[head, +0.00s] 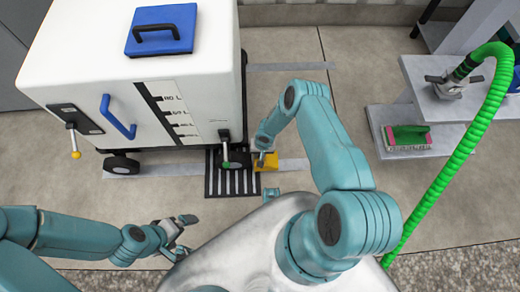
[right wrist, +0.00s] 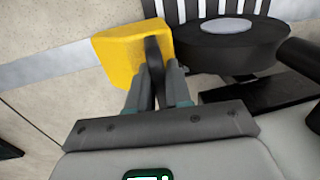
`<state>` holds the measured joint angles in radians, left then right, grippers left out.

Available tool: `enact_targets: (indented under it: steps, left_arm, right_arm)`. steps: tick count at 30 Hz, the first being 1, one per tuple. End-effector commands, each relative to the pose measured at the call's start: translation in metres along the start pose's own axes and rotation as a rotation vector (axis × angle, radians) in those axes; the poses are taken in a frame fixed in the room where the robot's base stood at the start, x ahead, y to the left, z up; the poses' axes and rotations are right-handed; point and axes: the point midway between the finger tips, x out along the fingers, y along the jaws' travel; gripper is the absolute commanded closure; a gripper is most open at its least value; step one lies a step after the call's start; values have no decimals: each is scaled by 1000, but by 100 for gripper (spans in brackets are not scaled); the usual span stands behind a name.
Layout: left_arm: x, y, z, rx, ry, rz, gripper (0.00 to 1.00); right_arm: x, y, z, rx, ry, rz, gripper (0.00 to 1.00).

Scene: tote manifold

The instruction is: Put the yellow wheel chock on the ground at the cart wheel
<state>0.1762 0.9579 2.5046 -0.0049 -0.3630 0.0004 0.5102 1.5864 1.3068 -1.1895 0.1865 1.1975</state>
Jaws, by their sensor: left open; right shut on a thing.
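The yellow wheel chock (head: 270,162) is at floor level, or close to it, just right of the cart's front right wheel (head: 236,158). My right gripper (head: 262,157) is shut on it from above. In the right wrist view the chock (right wrist: 118,58) is in the fingers (right wrist: 157,72), with its right end close beside the black wheel (right wrist: 225,50). I cannot tell whether it touches the wheel or rests fully on the ground. The white cart (head: 70,60) stands at the upper left. My left gripper (head: 181,228) is open and empty at the lower left, away from the cart.
A black slotted floor grate (head: 232,185) lies by the wheel. A pale stripe (head: 160,171) runs across the floor. At the right, a grey shelf (head: 380,125) holds a green-and-pink brush (head: 410,138), and a green hose (head: 455,160) hangs down. Floor between is clear.

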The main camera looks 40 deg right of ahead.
Motion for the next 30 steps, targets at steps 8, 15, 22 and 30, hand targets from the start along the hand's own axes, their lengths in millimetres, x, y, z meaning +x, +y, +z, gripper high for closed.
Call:
enact_targets:
  steps: [8,15,22,30]
  left_arm:
    - [24,-9,-1,0,1,0,0]
    - [35,-15,-4,-9,9,-1,0]
    - [36,-15,-4,-9,10,-1,0]
    - [36,-15,-5,-10,10,-1,0]
  right_arm:
    - [31,5,0,-1,0,0,100]
    - [50,8,-1,-2,2,0,100]
    - [52,8,0,-2,1,0,100]
    - [52,8,0,-2,0,0,56]
